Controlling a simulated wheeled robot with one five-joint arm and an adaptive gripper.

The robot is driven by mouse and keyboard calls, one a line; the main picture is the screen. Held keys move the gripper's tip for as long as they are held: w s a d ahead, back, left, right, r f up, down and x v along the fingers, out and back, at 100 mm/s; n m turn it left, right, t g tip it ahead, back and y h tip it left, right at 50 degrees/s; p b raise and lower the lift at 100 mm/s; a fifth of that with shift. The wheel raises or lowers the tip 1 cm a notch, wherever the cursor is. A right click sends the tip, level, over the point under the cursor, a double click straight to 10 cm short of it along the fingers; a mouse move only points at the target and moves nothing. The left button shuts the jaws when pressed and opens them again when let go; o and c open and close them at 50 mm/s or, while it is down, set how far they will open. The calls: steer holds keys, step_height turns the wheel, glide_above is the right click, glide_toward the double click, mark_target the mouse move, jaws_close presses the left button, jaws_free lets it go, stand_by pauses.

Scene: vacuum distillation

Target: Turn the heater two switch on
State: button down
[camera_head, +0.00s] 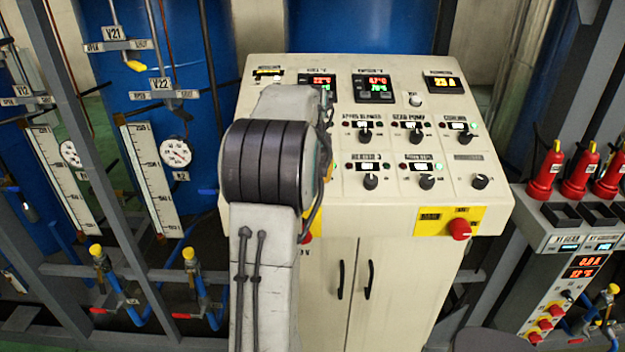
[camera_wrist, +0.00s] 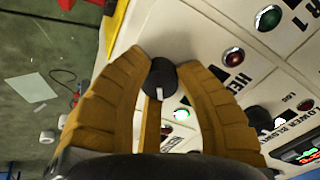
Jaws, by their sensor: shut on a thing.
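The control panel (camera_head: 300,72) slopes up in front of me in the head view, with two rows of black rotary switches and small lamps. In the wrist view, my gripper (camera_wrist: 165,62) has its yellow-brown fingers around a black knob (camera_wrist: 160,78) with a white mark. The label beside it begins "HE"; a finger hides the rest, so I cannot read its number. In the head view, my arm hides most of the gripper and the panel's left part.
Nearby switches, such as the lower-row knob (camera_head: 427,182), stand close on the panel. A red emergency button (camera_head: 460,229) sits on the front edge. Cabinet doors (camera_head: 400,290) lie below. Blue tanks and pipes stand left; red bottles (camera_head: 547,172) stand on the right-hand unit.

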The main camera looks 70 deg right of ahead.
steer(key=shift+f, duration=0.1)
stand_by(0.3)
steer(key=c, duration=0.8)
jaws_free()
steer(key=shift+c, duration=0.2)
steer(key=v, duration=1.2)
